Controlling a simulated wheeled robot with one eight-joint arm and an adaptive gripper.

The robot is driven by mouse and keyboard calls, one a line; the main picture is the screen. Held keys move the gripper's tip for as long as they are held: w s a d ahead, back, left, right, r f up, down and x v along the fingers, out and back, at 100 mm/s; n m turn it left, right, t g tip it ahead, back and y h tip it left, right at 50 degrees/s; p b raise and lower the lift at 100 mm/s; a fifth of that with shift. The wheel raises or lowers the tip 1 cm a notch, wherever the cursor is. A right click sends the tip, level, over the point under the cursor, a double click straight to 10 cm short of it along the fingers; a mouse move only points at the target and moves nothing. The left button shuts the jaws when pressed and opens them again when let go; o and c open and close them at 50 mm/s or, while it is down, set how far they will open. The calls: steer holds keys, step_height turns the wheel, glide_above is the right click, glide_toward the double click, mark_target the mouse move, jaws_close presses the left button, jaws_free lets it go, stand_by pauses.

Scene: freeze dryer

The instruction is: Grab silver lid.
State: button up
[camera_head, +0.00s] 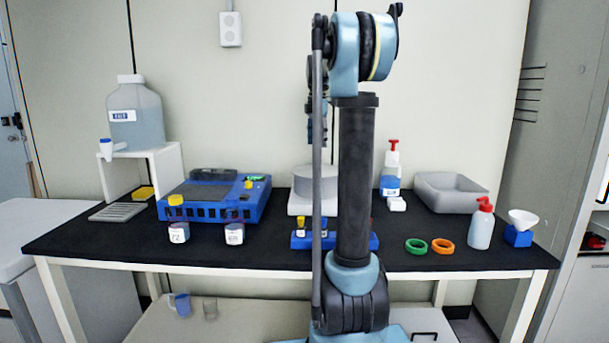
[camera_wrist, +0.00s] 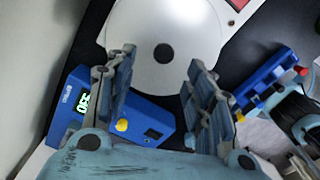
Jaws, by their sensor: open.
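The silver lid (camera_wrist: 135,30) is a round, smooth disc with a dark spot at its centre, at the top of the wrist view. In the head view a grey-silver cylinder (camera_head: 304,184) on a white base, likely carrying this lid, stands at the back middle of the table, partly hidden by my arm. My gripper (camera_wrist: 160,60) is open in the wrist view. Its two fingers reach toward the lid's near edge on either side of the dark spot, with nothing between them. I cannot tell the height gap. In the head view the fingers are hard to make out.
A blue device with a green display (camera_wrist: 80,104) lies below the left finger in the wrist view. A blue rack (camera_wrist: 266,82) is at right. On the black table (camera_head: 275,262) stand a blue machine (camera_head: 255,207), a grey tub (camera_head: 450,205) and a red-capped bottle (camera_head: 481,230).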

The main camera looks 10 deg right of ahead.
mark_target(316, 162)
steer(key=shift+f, duration=4.6)
steer(key=shift+r, duration=0.1)
jaws_close()
